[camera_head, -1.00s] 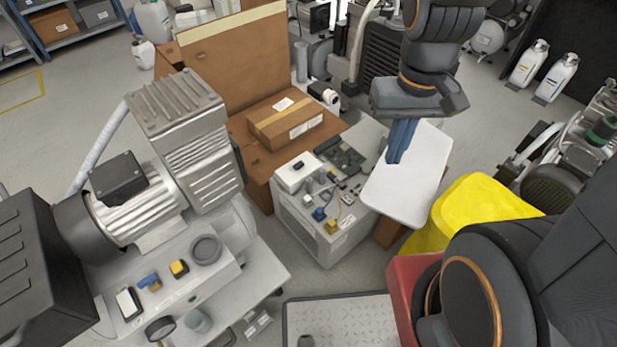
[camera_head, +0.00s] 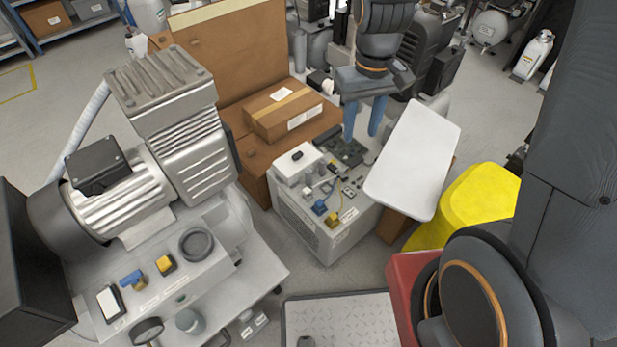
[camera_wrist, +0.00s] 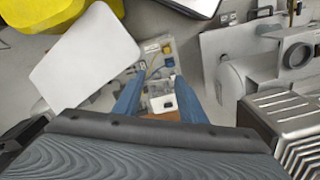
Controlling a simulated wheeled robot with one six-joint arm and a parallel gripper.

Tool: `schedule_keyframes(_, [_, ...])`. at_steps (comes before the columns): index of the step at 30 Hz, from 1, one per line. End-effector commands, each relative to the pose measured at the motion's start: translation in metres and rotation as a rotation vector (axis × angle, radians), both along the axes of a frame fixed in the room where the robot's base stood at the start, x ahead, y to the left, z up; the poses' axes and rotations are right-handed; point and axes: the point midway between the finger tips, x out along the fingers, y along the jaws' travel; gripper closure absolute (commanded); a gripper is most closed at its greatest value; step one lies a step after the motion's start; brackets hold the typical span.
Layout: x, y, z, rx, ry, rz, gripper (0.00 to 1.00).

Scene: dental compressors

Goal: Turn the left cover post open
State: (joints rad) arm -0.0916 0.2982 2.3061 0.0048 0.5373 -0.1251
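The low grey cabinet unit (camera_head: 318,232) stands in the middle of the head view with its top exposed. On it are a white block with a dark knob (camera_head: 297,158), a green-black board (camera_head: 342,147), a blue part (camera_head: 319,207) and a yellow part (camera_head: 333,219). A white cover panel (camera_head: 412,165) lies tilted at its right side. I cannot tell which small part is the left cover post. My gripper (camera_head: 362,137) has two blue fingers apart, with nothing seen between them, above the unit's back. The wrist view shows the fingers (camera_wrist: 159,78) spread, pointing towards the unit.
A large compressor (camera_head: 130,190) on a white stand fills the left. A cardboard box (camera_head: 284,110) sits on a brown carton behind the unit. A yellow object (camera_head: 470,205) stands at the right. A tread plate (camera_head: 345,318) lies in front on the floor.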

Motion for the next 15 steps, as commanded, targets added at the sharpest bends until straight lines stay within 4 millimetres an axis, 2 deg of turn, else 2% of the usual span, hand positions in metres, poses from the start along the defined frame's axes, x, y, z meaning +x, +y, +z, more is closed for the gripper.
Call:
schedule_keyframes(1, [0.018, 0.007, -0.027, -0.001, 0.004, 0.032, 0.63])
schedule_keyframes(5, [0.057, 0.025, -0.077, -0.001, 0.005, 0.111, 0.63])
schedule_keyframes(9, [0.095, 0.045, -0.135, -0.002, 0.003, 0.198, 0.63])
schedule_keyframes(15, [0.141, 0.075, -0.221, -0.003, 0.003, 0.316, 0.63])
